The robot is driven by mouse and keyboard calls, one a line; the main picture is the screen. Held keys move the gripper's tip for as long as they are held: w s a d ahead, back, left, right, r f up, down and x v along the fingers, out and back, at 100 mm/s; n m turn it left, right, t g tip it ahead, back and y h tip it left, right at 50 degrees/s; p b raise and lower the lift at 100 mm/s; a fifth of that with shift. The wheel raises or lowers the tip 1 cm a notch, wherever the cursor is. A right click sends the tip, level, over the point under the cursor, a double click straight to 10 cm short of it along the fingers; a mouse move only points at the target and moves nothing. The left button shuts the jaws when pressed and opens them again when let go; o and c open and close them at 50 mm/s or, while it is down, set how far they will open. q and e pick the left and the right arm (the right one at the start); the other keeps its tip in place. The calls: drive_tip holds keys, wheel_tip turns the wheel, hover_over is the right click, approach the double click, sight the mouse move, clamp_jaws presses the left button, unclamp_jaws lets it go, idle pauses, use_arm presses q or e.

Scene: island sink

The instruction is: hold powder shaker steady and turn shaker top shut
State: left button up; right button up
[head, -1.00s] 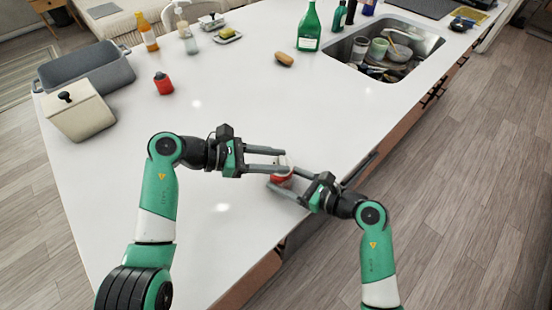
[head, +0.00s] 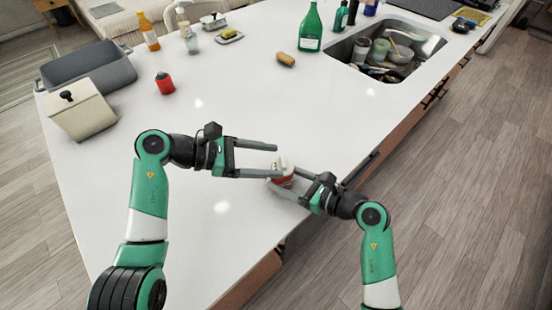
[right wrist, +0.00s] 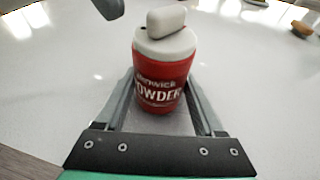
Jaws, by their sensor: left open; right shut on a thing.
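The powder shaker is a red can with a white top. In the right wrist view its red body (right wrist: 160,80) stands upright between the fingers of my right gripper (right wrist: 160,105), which is shut on it. The shaker's white top (right wrist: 166,40) carries a raised white grip (right wrist: 174,21). In the head view the shaker (head: 284,180) is near the counter's front edge, partly covered by the right gripper (head: 291,184). My left gripper (head: 279,160) is open, its fingertips just left of the shaker and apart from the top. A dark fingertip (right wrist: 108,8) shows at the top of the wrist view.
A small red container (head: 165,83), a lidded cream box (head: 80,110) and a grey bin (head: 87,72) stand at the left. A green bottle (head: 311,28), a brown sponge-like item (head: 286,59) and a filled sink (head: 390,50) are farther back. The middle of the white counter (head: 230,105) is clear.

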use_arm(q)
drive_tip(key=v, duration=1)
drive_tip(key=shift+f, duration=0.1)
